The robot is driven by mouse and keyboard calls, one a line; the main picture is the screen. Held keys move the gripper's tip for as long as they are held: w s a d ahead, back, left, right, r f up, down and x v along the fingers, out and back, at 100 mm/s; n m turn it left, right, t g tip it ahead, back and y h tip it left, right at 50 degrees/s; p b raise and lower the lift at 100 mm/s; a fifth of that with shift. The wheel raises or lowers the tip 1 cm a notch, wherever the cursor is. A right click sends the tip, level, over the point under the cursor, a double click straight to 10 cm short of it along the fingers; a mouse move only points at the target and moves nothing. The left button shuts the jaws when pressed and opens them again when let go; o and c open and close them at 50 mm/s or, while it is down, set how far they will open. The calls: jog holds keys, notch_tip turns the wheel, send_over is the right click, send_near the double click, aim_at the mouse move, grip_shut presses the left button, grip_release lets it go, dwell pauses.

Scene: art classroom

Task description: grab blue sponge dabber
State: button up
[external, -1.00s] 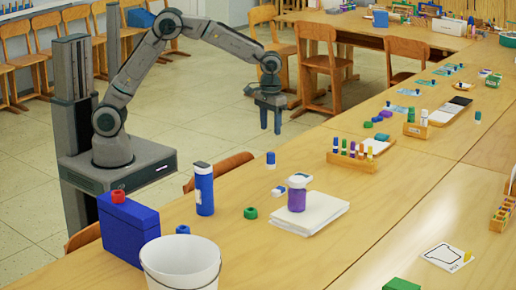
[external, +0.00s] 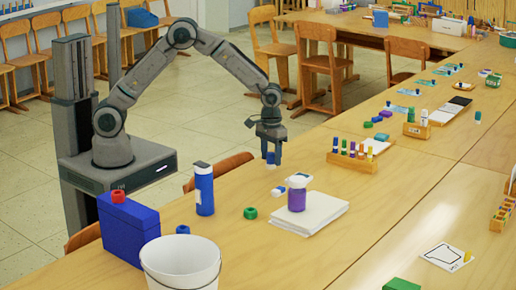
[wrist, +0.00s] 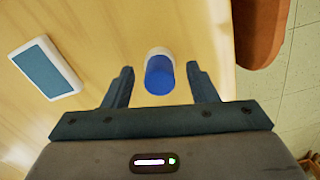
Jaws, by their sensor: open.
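The blue sponge dabber (external: 271,166) stands on the table near its edge, with a blue top and a white lower part. In the wrist view the dabber (wrist: 159,76) shows from above, between my two fingers and near their tips. My gripper (external: 271,157) points down over it, its fingers partly hiding the dabber in the external view. In the wrist view my gripper (wrist: 160,69) is open, with a gap on each side of the dabber. The gap looks wider on the right.
A blue-and-white eraser-like block (wrist: 45,68) lies to the left in the wrist view. A purple jar (external: 297,195) stands on a paper stack (external: 325,211). A chair back (wrist: 260,30) is beside the table edge.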

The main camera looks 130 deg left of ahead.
jog(key=c, duration=1)
jog(key=shift+r, duration=0.1)
